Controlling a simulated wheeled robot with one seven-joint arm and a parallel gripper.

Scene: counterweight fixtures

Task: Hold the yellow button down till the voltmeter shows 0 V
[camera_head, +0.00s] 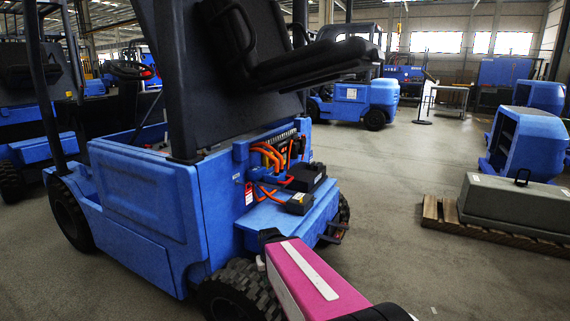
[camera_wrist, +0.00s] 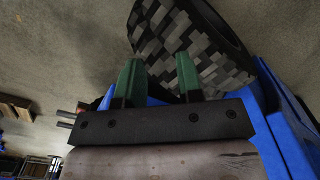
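A blue forklift (camera_head: 150,190) stands close by with its black seat tilted up. Its open rear bay (camera_head: 275,165) shows orange cables, a blue connector, a black box (camera_head: 306,176) and a small dark device with a pale face (camera_head: 300,202) on the blue ledge. I cannot make out a yellow button or a voltmeter reading; the device may be the meter, but it is too small to tell. My gripper (camera_wrist: 158,62) shows in the wrist view with its two green fingers apart and nothing between them. The forklift's tyre (camera_wrist: 190,45) is behind the fingers.
The tyre also shows in the head view (camera_head: 240,292), beside my pink arm. A grey counterweight (camera_head: 515,203) lies on a wooden pallet (camera_head: 440,218) at the right. More blue forklifts (camera_head: 355,97) and blue bodies (camera_head: 525,140) stand behind. The floor between is clear.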

